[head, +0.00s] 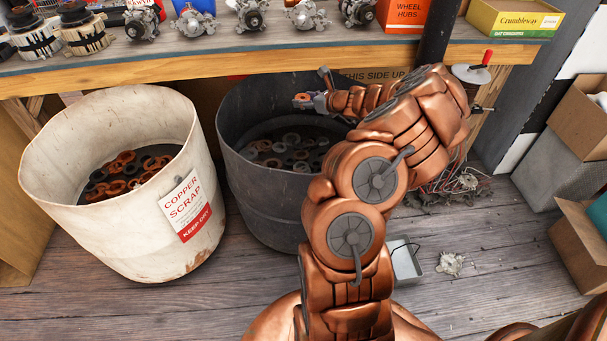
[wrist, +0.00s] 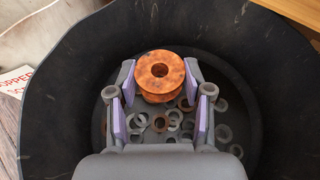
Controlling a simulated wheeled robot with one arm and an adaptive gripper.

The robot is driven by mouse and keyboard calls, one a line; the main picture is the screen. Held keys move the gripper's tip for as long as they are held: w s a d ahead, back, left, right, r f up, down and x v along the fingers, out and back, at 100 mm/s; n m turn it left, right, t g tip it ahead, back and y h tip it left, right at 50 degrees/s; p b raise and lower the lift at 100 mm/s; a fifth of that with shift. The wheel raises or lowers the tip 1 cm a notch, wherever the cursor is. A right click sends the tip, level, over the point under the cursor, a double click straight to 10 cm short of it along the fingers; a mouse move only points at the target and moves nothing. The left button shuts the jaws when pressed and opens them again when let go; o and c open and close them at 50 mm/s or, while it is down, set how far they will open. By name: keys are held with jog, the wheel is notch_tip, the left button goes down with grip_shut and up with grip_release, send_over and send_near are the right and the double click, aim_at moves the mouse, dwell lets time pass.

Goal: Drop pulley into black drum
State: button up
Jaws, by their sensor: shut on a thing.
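The pulley (wrist: 160,74) is a rusty orange grooved wheel with a hole in its middle. It sits between the purple-padded fingers of my gripper (wrist: 160,98), which is shut on it. In the wrist view the pulley is over the inside of the black drum (wrist: 55,110). In the head view the black drum (head: 262,205) stands under the bench, and my gripper (head: 308,101) is over its opening. Several loose rings and washers (head: 285,150) lie on the drum's floor. My arm hides the drum's right side in the head view.
A white drum (head: 60,215) labelled copper scrap stands left of the black drum, with several rings inside. The wooden bench edge (head: 150,75) runs above and behind both drums. A small tray (head: 405,262) and a wire heap (head: 450,190) lie on the floor at the right.

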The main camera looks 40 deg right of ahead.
notch_tip(320, 180, down, 7)
jog(key=d+b, duration=0.1)
jog(key=b, duration=0.5)
jog(key=shift+s+d, duration=0.35)
jog(key=shift+s, duration=0.1)
jog(key=shift+r, duration=0.1)
jog(key=o, duration=1.4)
jog(key=shift+v, duration=5.95)
jog(key=shift+a, duration=0.2)
